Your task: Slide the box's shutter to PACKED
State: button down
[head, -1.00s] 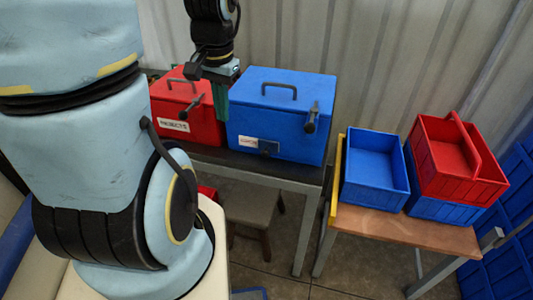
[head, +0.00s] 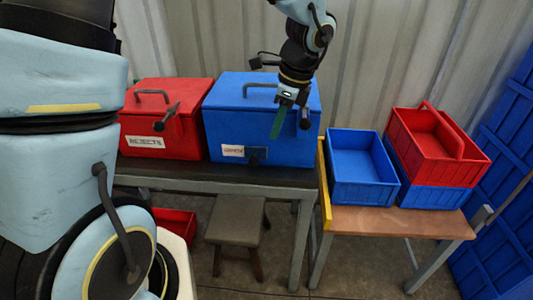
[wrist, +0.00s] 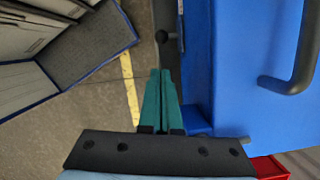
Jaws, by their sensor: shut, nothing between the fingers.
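The blue box (head: 285,150) stands closed on the dark bench, with a grey handle (head: 262,87) on its lid. Its front has a white label (head: 232,150) with red lettering, too small to read surely, and a small dark shutter piece (head: 257,155) just right of it. My gripper (head: 277,133) is shut and empty, green fingers pointing down, in front of the box's upper front, above and right of the shutter piece. Contact is not visible.
A dark lever (head: 305,118) sits at the blue box's right front. A red box (head: 150,145) labelled REJECTS stands to its left. Blue and red bins (head: 360,175) stand on a lower table at right. A stool (head: 235,220) is under the bench.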

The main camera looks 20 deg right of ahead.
jog(key=x, duration=1)
jog(key=shift+p, duration=0.3)
jog(key=shift+a, duration=0.1)
jog(key=w+a, duration=0.1)
jog(key=a, duration=0.1)
jog(key=w+a, duration=0.1)
jog(key=a, duration=0.1)
jog(key=w+a, duration=0.1)
jog(key=a, duration=0.1)
jog(key=shift+a, duration=0.1)
jog(key=shift+r+p, duration=0.15)
jog(key=shift+p, duration=0.2)
jog(key=p+v, duration=0.9)
jog(key=v, duration=0.1)
jog(key=shift+s, duration=0.1)
